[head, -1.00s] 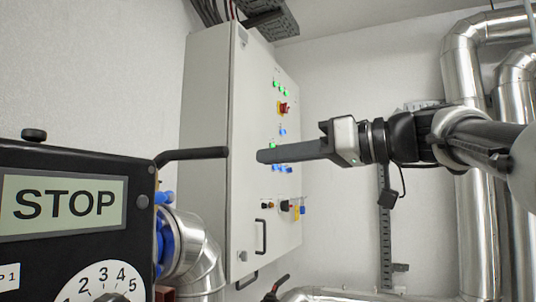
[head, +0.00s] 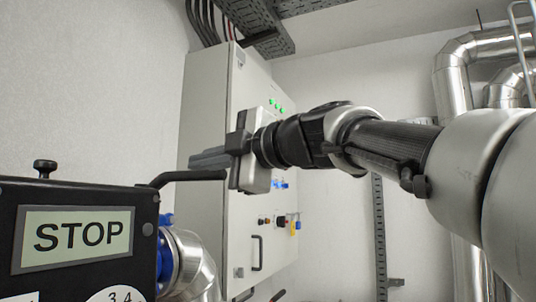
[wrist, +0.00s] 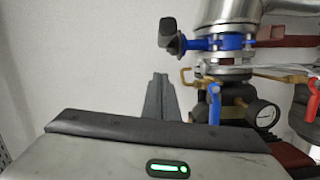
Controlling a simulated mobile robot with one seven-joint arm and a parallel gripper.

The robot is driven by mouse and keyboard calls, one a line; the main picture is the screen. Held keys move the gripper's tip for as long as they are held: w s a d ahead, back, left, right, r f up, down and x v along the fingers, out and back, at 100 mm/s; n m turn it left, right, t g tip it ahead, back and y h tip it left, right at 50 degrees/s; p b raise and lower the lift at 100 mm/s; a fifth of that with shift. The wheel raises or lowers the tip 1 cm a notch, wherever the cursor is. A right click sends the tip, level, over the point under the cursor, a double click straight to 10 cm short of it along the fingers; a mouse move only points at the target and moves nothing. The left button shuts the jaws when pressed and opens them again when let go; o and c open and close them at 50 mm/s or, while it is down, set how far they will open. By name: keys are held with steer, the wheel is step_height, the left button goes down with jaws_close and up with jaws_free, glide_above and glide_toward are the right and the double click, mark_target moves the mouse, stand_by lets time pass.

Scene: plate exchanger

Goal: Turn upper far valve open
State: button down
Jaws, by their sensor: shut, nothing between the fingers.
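The black lever of the upper valve (head: 190,178) sticks out to the right from behind the STOP box, roughly level. Its blue valve body (head: 166,255) sits below, on a silver pipe. In the wrist view the black lever (wrist: 170,36) is seen almost end-on, left of the blue valve body (wrist: 205,44). My gripper (head: 195,161) is shut and empty, its fingers pointing left just above the lever in the head view. In the wrist view the closed fingers (wrist: 158,95) appear below the lever, with a gap; contact is not visible.
The black STOP box (head: 80,240) fills the lower left. A grey control cabinet (head: 208,120) stands behind my gripper. The wrist view shows a pressure gauge (wrist: 263,115), a blue lever (wrist: 215,103) and a red handle (wrist: 300,79) to the right; plain wall lies left.

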steer(key=w, duration=0.2)
steer(key=w+a+p, duration=0.1)
steer(key=w+f+p, duration=0.1)
steer(key=w, duration=0.1)
steer(key=shift+w+a, duration=0.15)
steer(key=shift+w, duration=0.2)
